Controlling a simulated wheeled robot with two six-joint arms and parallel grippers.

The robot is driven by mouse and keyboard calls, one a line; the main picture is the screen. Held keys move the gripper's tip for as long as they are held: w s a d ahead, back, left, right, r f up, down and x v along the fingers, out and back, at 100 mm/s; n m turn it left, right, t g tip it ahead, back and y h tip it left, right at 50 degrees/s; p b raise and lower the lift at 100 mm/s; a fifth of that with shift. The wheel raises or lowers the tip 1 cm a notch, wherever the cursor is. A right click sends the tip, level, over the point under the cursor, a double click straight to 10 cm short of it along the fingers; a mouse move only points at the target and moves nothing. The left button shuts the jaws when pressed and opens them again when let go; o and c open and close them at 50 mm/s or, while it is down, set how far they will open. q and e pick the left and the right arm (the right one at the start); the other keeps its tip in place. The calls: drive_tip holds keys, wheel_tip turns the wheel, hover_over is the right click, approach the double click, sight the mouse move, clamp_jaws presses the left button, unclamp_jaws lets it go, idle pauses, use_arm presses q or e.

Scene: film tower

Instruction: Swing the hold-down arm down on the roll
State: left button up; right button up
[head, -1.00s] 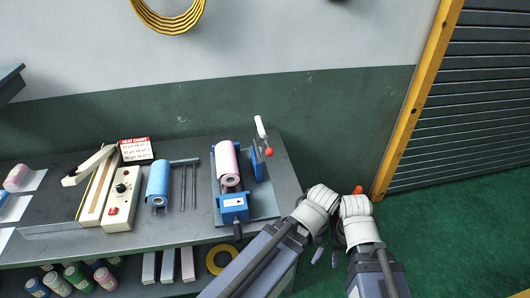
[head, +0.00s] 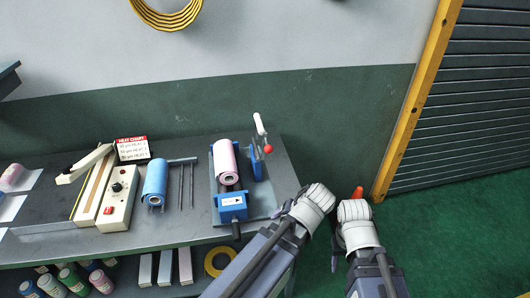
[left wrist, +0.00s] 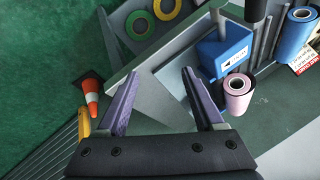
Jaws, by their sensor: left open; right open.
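The pink roll (head: 225,160) lies in a blue holder (head: 232,208) on the bench; it also shows in the left wrist view (left wrist: 238,86). The hold-down arm (head: 260,126) stands raised on a blue post behind and right of the roll, with a white handle and a red knob (head: 268,149). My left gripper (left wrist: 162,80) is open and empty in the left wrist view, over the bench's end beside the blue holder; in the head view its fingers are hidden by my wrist. My right gripper (head: 335,250) is open, beyond the bench's right end, its fingers showing only partly.
Left of the holder are a blue roll (head: 155,178), a cream heat sealer (head: 118,200) and a heat chart (head: 132,149). Below are a yellow tape ring (head: 219,262) and several bottles. An orange cone (left wrist: 91,98) stands on the green floor right of the bench.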

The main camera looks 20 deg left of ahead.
sight(270, 152)
use_arm(q)
drive_tip(key=w+a+r+n+t+y+b, duration=0.2)
drive_tip(key=w+a+r+t, duration=0.1)
drive_tip(key=w, duration=0.2)
drive_tip(key=w+a+r+n+t+y+b, duration=0.2)
drive_tip(key=w+a+r+n+t+b, duration=0.1)
drive_tip(key=w+t, duration=0.1)
drive_tip(key=w+a+r+n+t+y+b, duration=0.2)
drive_tip(key=w+a+r+t+y+b, duration=0.1)
drive_tip(key=w, duration=0.3)
drive_tip(key=shift+w+a+r+t, duration=0.1)
drive_tip(key=shift+r+t, duration=0.2)
drive_tip(key=shift+x, duration=3.85)
use_arm(e)
wheel_tip(270, 152, down, 10)
drive_tip(key=shift+r, duration=0.15)
use_arm(q)
clamp_jaws()
drive_tip(key=shift+a+n, duration=0.15)
drive_tip(key=shift+n, duration=0.15)
